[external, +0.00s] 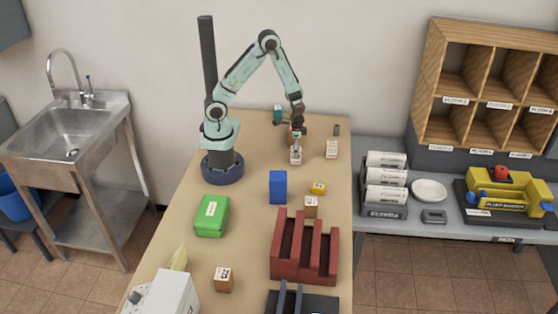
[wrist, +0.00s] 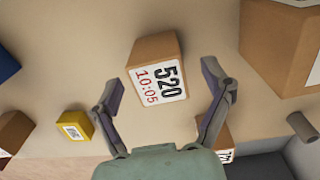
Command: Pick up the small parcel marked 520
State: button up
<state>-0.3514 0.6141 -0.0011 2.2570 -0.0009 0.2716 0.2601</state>
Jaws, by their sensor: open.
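The small parcel marked 520 (wrist: 146,58) is a brown box with a white label reading "520" and "10:05" in the wrist view. It sits on the tan table, apart from its neighbours. My gripper (wrist: 160,78) is open, with one finger on each side of the parcel's lower part in the picture; I cannot tell how high the fingers are above the table. In the external view my gripper (external: 297,146) points down over a small box with a white label (external: 295,157), which appears to be this parcel; the arm partly hides it.
A larger brown box (wrist: 283,45) stands right of the parcel in the wrist view. A yellow box (wrist: 74,130) lies left. A labelled box (external: 332,149), a blue box (external: 278,187), a brown box (external: 310,208) and a red rack (external: 304,265) share the table.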

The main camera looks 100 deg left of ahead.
jog(key=shift+f, duration=1.4)
jog(key=c, duration=1.3)
jog(key=shift+r, duration=0.15)
